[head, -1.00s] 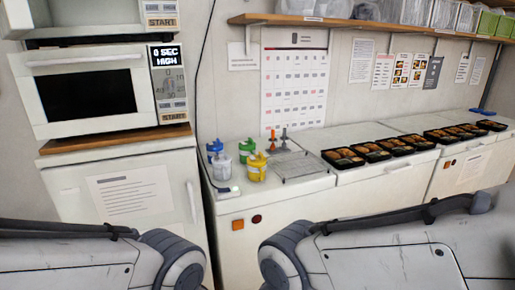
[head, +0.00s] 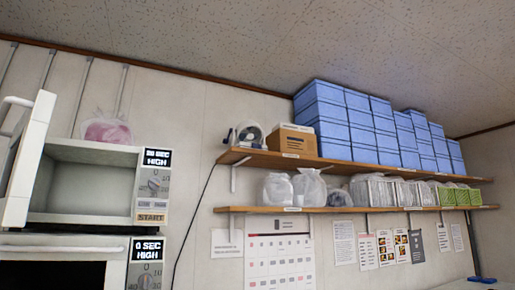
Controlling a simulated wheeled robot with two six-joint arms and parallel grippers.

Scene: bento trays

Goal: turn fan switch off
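A small round white-and-dark device that looks like the fan (head: 245,135) stands at the left end of the upper wooden shelf (head: 340,168). Its switch is too small to make out. A thin dark cord (head: 196,215) runs down the wall from near that shelf end. Neither of my grippers is in the head view.
A cardboard box (head: 291,140) sits right of the fan, then stacked blue boxes (head: 345,120). Bags and packs fill the lower shelf (head: 300,209). At left, an upper microwave (head: 90,180) has its door open above another microwave (head: 65,245).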

